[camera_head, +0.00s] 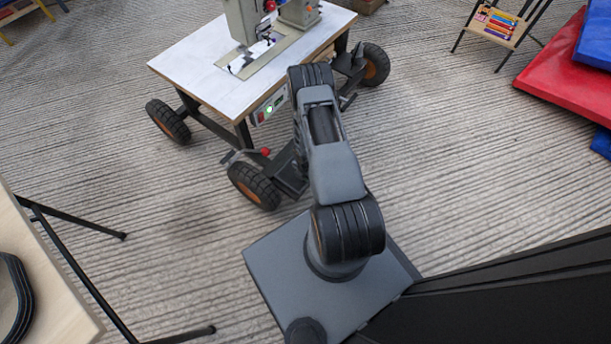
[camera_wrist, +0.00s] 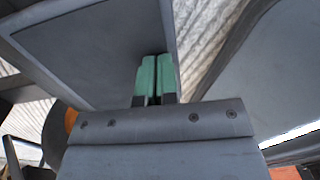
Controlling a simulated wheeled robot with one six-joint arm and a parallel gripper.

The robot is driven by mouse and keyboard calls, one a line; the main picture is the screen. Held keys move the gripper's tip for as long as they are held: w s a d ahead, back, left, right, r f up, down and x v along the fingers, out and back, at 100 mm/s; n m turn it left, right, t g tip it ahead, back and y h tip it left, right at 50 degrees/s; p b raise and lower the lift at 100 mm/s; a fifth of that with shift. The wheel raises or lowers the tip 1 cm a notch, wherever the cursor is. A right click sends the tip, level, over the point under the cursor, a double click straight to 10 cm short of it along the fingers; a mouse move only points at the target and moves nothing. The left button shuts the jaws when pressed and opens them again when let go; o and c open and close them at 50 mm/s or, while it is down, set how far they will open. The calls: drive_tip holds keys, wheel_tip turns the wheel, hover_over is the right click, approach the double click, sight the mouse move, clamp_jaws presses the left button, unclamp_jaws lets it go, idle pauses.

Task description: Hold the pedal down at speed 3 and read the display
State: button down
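A sewing machine (camera_head: 255,20) stands on a white-topped wheeled table (camera_head: 195,55). A small control box with a lit green display (camera_head: 269,109) hangs under the table's front edge; its reading is too small to make out. A dark grey plate, seemingly the pedal (camera_head: 289,170), shows low under the table, partly hidden by my arm. In the wrist view, my gripper (camera_wrist: 155,78) has its green fingertips together with nothing seen between them. They point at a flat grey plate (camera_wrist: 90,50), likely the pedal; I cannot tell whether they touch it. My gripper is hidden in the head view.
The table has black wheels (camera_head: 255,186) with orange hubs, and a red-knobbed lever (camera_head: 265,152) beside the near wheel. A wooden table (camera_head: 45,290) stands at the lower left. Red and blue mats (camera_head: 560,75) lie at the right. Ribbed grey floor is clear between.

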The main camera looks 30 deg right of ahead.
wheel_tip(320, 180, up, 14)
drive_tip(key=s+p, duration=0.1)
drive_tip(key=p, duration=0.6)
drive_tip(key=shift+s+f, duration=0.2)
drive_tip(key=shift+f, duration=0.05)
drive_tip(key=w+a+r+m+t+p, duration=0.1)
drive_tip(key=w+r+m+p, duration=0.3)
drive_tip(key=r, duration=0.9)
drive_tip(key=s+a+r+m+h+p, duration=0.1)
drive_tip(key=a+r+m+p, duration=0.15)
drive_tip(key=r+p, duration=0.7)
drive_tip(key=w+a+r+m+t+p, duration=0.15)
drive_tip(key=r+m, duration=0.25)
drive_tip(key=r, duration=1.3)
drive_tip(key=s+a+r+m+p, duration=0.3)
drive_tip(key=s+r+p, duration=0.1)
drive_tip(key=r, duration=0.6)
drive_tip(key=s+a+r+m+t+p, duration=0.1)
drive_tip(key=s+a+r+m+p, duration=0.2)
drive_tip(key=r, duration=0.7)
drive_tip(key=s+a+r+m+y+p, duration=0.1)
drive_tip(key=s+r+m+p, duration=0.4)
drive_tip(key=r, duration=0.5)
drive_tip(key=shift+a+r, duration=0.35)
drive_tip(key=shift+a, duration=0.55)
drive_tip(key=shift+t, duration=0.25)
